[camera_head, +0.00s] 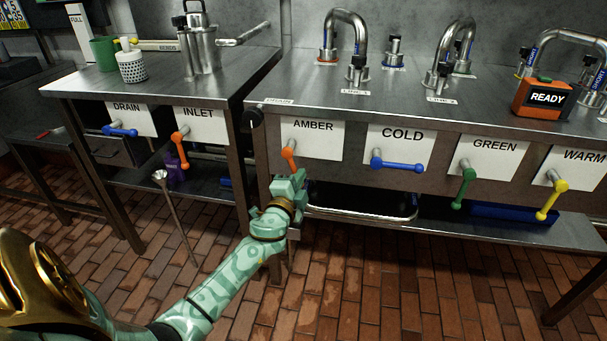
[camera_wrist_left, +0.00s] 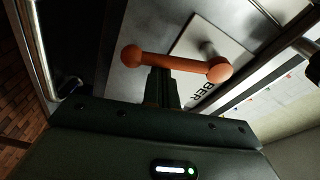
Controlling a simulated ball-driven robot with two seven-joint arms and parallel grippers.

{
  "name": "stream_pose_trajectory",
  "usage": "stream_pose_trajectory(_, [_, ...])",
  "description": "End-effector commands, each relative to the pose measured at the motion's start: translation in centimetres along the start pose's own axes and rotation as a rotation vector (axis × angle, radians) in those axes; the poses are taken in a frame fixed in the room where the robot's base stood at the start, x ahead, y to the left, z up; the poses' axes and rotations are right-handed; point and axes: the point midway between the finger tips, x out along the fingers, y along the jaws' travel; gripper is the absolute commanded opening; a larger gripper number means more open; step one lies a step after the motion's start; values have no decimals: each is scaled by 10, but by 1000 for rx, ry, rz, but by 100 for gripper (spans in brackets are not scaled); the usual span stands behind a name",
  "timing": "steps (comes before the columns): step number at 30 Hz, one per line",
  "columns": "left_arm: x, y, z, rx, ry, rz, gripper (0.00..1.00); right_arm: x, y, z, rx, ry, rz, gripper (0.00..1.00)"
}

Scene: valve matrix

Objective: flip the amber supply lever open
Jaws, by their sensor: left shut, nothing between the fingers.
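The amber supply lever (camera_head: 289,156) is an orange handle with a round knob, beside the AMBER label (camera_head: 314,139) on the front of the right bench. It points downward, and its lower end is partly hidden by my left gripper. In the left wrist view the lever (camera_wrist_left: 180,64) shows whole, a bar with a ball at each end, lying across just beyond the fingertips. My left gripper (camera_head: 288,184) is shut and empty, right at the lever; I cannot tell whether it touches. In the wrist view its closed fingers (camera_wrist_left: 160,86) point at the bar. My right gripper is out of view.
On the same front are a sideways blue COLD lever (camera_head: 397,163) and downward green (camera_head: 463,188) and yellow WARM levers (camera_head: 551,200). The left bench has a blue DRAIN lever (camera_head: 120,130) and orange INLET lever (camera_head: 180,146). An orange READY box (camera_head: 541,98) stands on top. A metal rail (camera_head: 362,218) runs below.

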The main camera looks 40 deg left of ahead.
Motion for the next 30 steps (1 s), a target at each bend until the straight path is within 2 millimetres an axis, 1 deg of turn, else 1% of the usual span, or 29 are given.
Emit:
stream_pose_trajectory(5, [-1, 0, 9, 123, -1, 16, 0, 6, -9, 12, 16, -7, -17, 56])
stream_pose_trajectory(9, [-2, 2, 14, 162, -1, 23, 0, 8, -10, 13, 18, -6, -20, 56])
stream_pose_trajectory(18, [-3, 3, 20, 164, -2, 23, 0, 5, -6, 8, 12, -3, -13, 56])
stream_pose_trajectory(30, [-3, 3, 20, 161, -1, 23, 0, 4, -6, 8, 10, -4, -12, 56])
